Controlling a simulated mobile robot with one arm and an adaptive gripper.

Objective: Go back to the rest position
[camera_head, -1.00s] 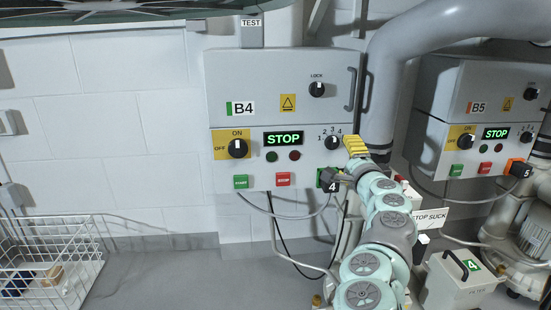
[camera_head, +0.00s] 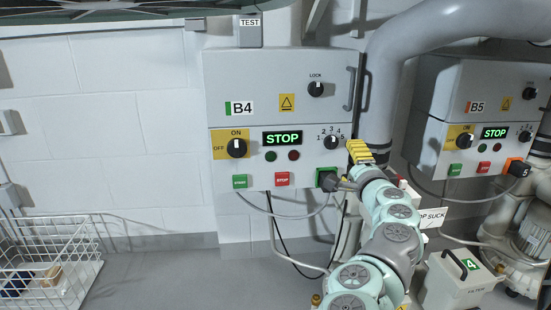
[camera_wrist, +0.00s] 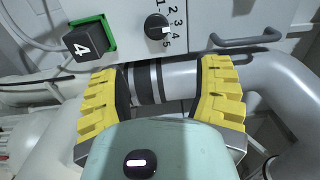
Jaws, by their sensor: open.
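My gripper (camera_wrist: 160,95) is open in the wrist view, with its two yellow ridged fingers spread apart. Nothing is held between them; a grey pipe with dark bands (camera_wrist: 148,84) shows behind the gap. In the head view my gripper (camera_head: 359,152) is at the lower right corner of the B4 control box (camera_head: 267,85), in front of the large grey pipe. The black plug marked 4 (camera_wrist: 83,42) sits at its green socket (camera_wrist: 107,32), left of the fingers. In the head view this plug (camera_head: 328,181) is just below and left of my gripper.
The B4 panel has an ON/OFF knob (camera_head: 237,148), a 1–5 selector (camera_head: 331,142) and a STOP display (camera_head: 282,138). The B5 box (camera_head: 475,100) stands at right. A filter case (camera_head: 455,283) is low right. A wire basket (camera_head: 80,260) is at left; the wall between is clear.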

